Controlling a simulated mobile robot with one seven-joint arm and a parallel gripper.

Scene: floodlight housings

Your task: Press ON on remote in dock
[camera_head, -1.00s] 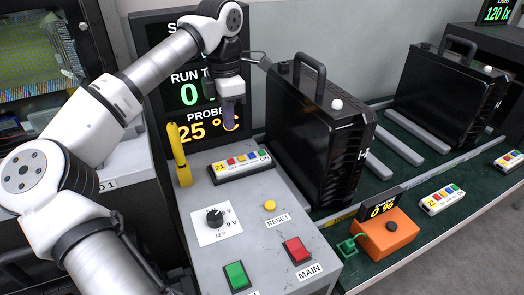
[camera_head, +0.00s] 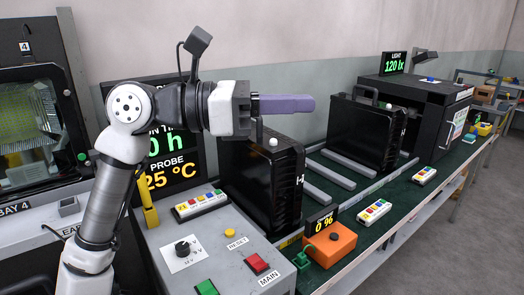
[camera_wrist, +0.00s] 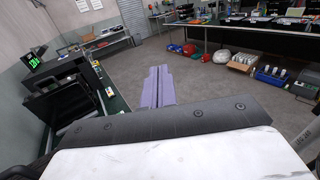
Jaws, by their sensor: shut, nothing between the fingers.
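A white remote (camera_head: 199,205) with several coloured buttons lies in a dark dock on the grey control panel (camera_head: 215,250), at its back edge, in the head view. Its button labels are too small to read now. My gripper (camera_head: 312,104) is shut and empty, its purple fingers pointing right, level, high above the panel and up and right of the remote, well apart from it. The wrist view shows the closed fingers (camera_wrist: 158,72) pointing out over the floor; the docked remote is not in that view.
A black floodlight housing (camera_head: 262,185) stands right of the remote, below my fingers. A yellow upright (camera_head: 150,212) stands left of it. Two more remotes (camera_head: 374,211) (camera_head: 423,176) and an orange box (camera_head: 330,244) lie on the green bench. Red MAIN button (camera_head: 256,264) is in front.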

